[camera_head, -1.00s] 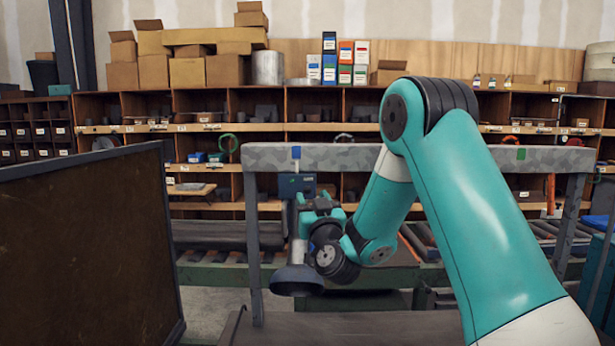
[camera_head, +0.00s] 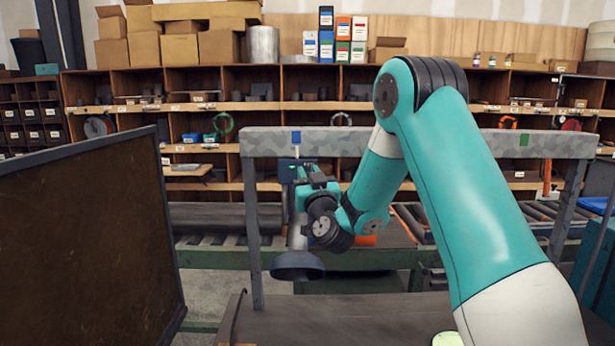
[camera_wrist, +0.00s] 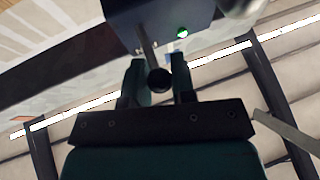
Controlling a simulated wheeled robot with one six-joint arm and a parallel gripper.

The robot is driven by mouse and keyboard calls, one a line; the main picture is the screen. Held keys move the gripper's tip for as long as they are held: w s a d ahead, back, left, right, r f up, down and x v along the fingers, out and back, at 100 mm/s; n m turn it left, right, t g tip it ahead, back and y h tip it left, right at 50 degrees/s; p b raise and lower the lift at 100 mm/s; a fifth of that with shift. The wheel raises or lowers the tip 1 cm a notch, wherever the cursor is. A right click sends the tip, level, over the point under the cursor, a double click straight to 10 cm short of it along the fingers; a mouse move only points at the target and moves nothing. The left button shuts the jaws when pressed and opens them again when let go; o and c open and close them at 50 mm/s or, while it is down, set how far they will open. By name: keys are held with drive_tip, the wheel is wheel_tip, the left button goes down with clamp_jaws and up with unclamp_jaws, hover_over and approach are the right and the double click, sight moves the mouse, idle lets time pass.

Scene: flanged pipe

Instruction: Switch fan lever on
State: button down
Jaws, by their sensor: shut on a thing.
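A dark blue fan switch box (camera_head: 291,170) hangs under the grey beam, near its left end, below a blue square mark. In the wrist view the box (camera_wrist: 150,18) shows a lit green lamp (camera_wrist: 182,32) and a thin metal lever (camera_wrist: 147,45) with a round black knob (camera_wrist: 159,79). My gripper (camera_wrist: 160,72) has one finger on each side of the lever near the knob and is shut on it. In the head view my gripper (camera_head: 305,176) is at the box; the lever is hidden there.
A grey duct with a flared hood (camera_head: 297,267) hangs just below my gripper. The mottled grey beam (camera_head: 400,143) spans above on posts. A dark panel (camera_head: 85,240) stands at the left. A roller conveyor (camera_head: 225,240) and stocked shelves lie behind.

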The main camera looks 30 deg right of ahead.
drive_tip(key=r+p, duration=0.1)
drive_tip(key=p, duration=0.3)
drive_tip(key=shift+r+g, duration=0.1)
drive_tip(key=shift+g, duration=0.2)
drive_tip(key=p, duration=0.3)
drive_tip(key=shift+r+m+g, duration=0.1)
drive_tip(key=shift+m+g, duration=0.2)
drive_tip(key=shift+w+r+p, duration=0.1)
drive_tip(key=shift+p, duration=0.85)
drive_tip(key=g+p, duration=0.1)
drive_tip(key=p, duration=0.1)
drive_tip(key=shift+p, duration=0.4)
drive_tip(key=shift+f, duration=0.35)
drive_tip(key=c, duration=1)
unclamp_jaws()
